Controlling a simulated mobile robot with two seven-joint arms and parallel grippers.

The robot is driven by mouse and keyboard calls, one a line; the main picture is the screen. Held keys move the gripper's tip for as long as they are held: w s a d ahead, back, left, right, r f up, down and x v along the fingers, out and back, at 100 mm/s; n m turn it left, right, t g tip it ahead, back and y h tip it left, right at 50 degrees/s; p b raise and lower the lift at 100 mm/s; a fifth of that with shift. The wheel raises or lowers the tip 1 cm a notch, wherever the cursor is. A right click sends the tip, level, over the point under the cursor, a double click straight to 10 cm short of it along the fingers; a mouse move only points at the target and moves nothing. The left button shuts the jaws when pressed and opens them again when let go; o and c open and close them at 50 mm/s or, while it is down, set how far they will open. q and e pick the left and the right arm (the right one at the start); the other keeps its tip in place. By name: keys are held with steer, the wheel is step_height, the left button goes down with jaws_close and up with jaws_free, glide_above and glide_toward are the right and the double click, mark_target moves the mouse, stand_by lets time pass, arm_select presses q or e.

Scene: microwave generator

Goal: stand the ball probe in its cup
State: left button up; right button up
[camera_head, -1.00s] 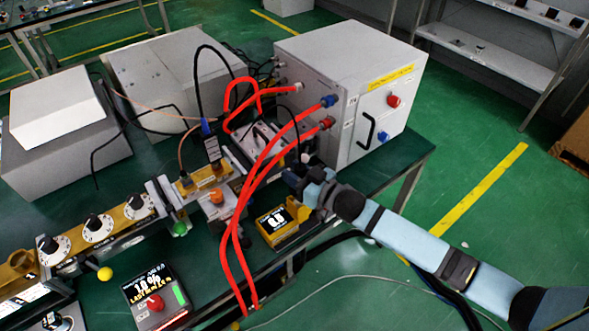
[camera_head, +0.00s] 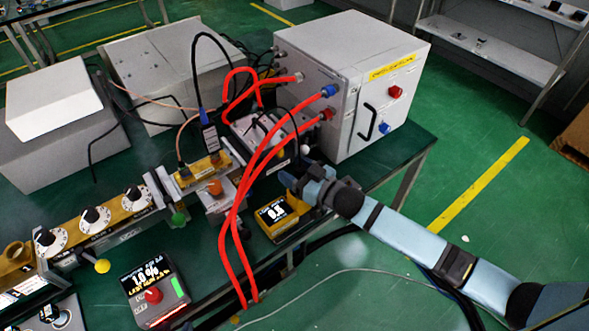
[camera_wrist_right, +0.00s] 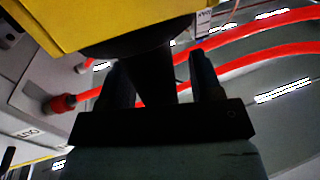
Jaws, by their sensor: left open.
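The ball probe (camera_head: 304,150) shows as a small white ball on a dark stem in the head view, just above my right gripper (camera_head: 291,180) at the table's right front edge. In the right wrist view, a dark shaft (camera_wrist_right: 151,78) runs between the two fingers of my right gripper (camera_wrist_right: 163,80). My left gripper is not in view.
A yellow meter (camera_head: 272,213) stands beside the right hand and looms in the wrist view (camera_wrist_right: 100,22). A grey cabinet (camera_head: 345,75) stands behind. Red hoses (camera_head: 262,165) arch across the bench. A knobbed instrument row (camera_head: 100,222) and a small display box (camera_head: 153,285) are at left.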

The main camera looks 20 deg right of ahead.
steer(key=b+v, duration=0.1)
steer(key=v, duration=1.2)
steer(key=shift+s+d, duration=0.2)
steer(key=shift+s, duration=0.15)
steer(key=shift+r, duration=0.1)
